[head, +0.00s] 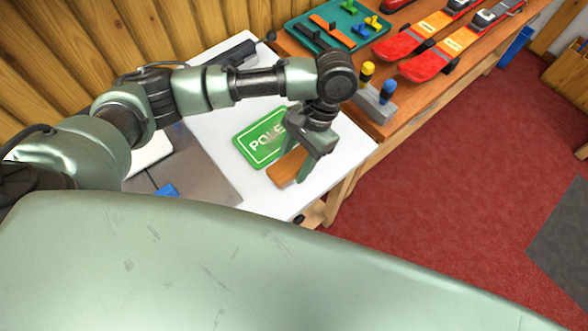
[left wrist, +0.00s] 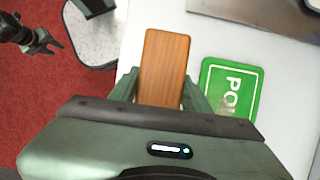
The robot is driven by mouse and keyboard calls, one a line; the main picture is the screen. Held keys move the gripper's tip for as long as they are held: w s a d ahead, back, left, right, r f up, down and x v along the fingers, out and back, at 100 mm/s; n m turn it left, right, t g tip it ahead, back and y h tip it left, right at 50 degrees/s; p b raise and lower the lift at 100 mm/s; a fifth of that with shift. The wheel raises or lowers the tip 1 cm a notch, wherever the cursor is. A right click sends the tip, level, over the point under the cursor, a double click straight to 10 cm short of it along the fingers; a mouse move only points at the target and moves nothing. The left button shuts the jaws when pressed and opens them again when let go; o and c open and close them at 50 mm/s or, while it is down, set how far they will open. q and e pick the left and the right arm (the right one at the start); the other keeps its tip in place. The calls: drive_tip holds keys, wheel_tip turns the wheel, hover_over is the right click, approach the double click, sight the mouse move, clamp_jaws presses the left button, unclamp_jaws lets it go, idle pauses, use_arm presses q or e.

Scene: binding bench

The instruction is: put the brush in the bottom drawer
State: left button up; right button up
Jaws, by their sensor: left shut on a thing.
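The brush shows as a flat brown wooden block (head: 286,168); its bristles are hidden. My left gripper (head: 306,165) points down over the white bench top and is shut on it. In the left wrist view the brown block (left wrist: 164,62) sits between the two fingers (left wrist: 160,92). I cannot tell whether it touches the bench top. I cannot make out the bottom drawer in either view. My right gripper (left wrist: 43,43) shows at the upper left of the left wrist view, over the red floor, with its fingers apart and empty.
A green card with white lettering (head: 262,138) lies beside the brush. A grey block with yellow and blue handles (head: 374,103), red skis (head: 412,36) and a green tool tray (head: 338,22) are on the wooden bench at the back. Red floor (head: 430,190) is clear at right.

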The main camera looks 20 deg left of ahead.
sight(294, 172)
use_arm(q)
drive_tip(key=shift+f, duration=2.15)
drive_tip(key=shift+f, duration=0.1)
drive_tip(key=o, duration=1.5)
